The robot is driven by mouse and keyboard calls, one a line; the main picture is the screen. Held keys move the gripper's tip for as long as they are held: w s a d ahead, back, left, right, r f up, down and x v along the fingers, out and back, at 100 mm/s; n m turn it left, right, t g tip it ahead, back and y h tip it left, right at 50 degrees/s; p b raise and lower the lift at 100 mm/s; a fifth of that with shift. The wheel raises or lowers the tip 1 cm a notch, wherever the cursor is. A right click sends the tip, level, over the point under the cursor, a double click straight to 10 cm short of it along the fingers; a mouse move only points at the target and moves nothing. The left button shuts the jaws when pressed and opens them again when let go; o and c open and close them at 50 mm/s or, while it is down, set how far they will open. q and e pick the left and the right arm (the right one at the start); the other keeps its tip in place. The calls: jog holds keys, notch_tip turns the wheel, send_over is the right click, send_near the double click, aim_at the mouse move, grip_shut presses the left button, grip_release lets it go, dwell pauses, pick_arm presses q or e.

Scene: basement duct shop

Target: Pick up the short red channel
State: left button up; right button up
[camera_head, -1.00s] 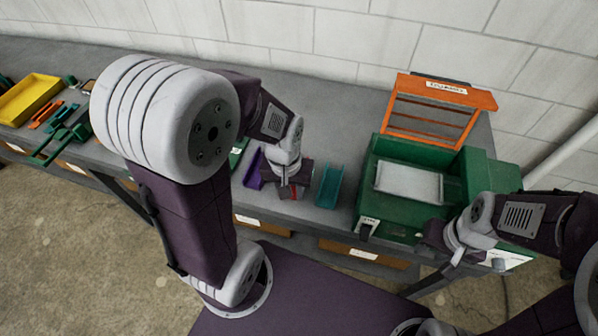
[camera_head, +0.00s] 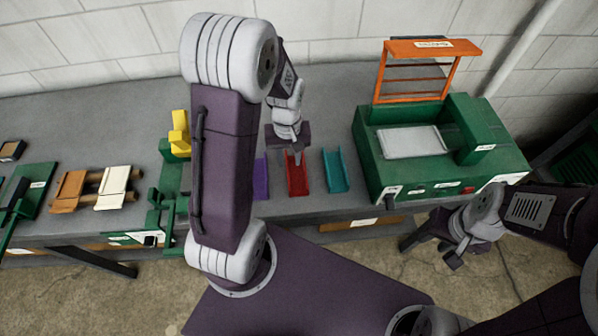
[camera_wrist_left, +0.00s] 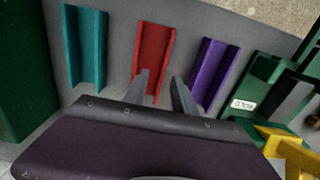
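The short red channel (camera_head: 298,178) lies on the grey bench between a purple channel (camera_head: 261,180) and a teal channel (camera_head: 336,170). It also shows in the left wrist view (camera_wrist_left: 153,48), its open side up. My left gripper (camera_head: 297,157) is at its far end, fingers pointing down. One finger overlaps the red channel in the picture; the other is over the gap toward the purple one. Contact cannot be told. My right gripper (camera_head: 453,262) hangs in front of the bench, its fingers unclear.
A green machine (camera_head: 440,150) with an orange frame (camera_head: 428,46) stands to the right of the channels. Green tooling (camera_head: 165,195) and a yellow part (camera_head: 180,133) are to the left. Bare bench (camera_head: 80,135) shows farther left and behind.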

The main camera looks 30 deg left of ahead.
aim_at(296, 172)
pick_arm(q)
jog(key=shift+s+a+f, duration=0.2)
jog(key=shift+a+f, duration=0.3)
jog(key=shift+f, duration=0.15)
jog(key=shift+a+f, duration=0.1)
jog(key=shift+f, duration=0.2)
jog(key=f, duration=0.4)
jog(key=shift+w+d, duration=0.1)
jog(key=shift+d, duration=0.25)
jog(key=shift+w+a+f, duration=0.1)
jog(key=shift+f, duration=0.2)
grip_shut()
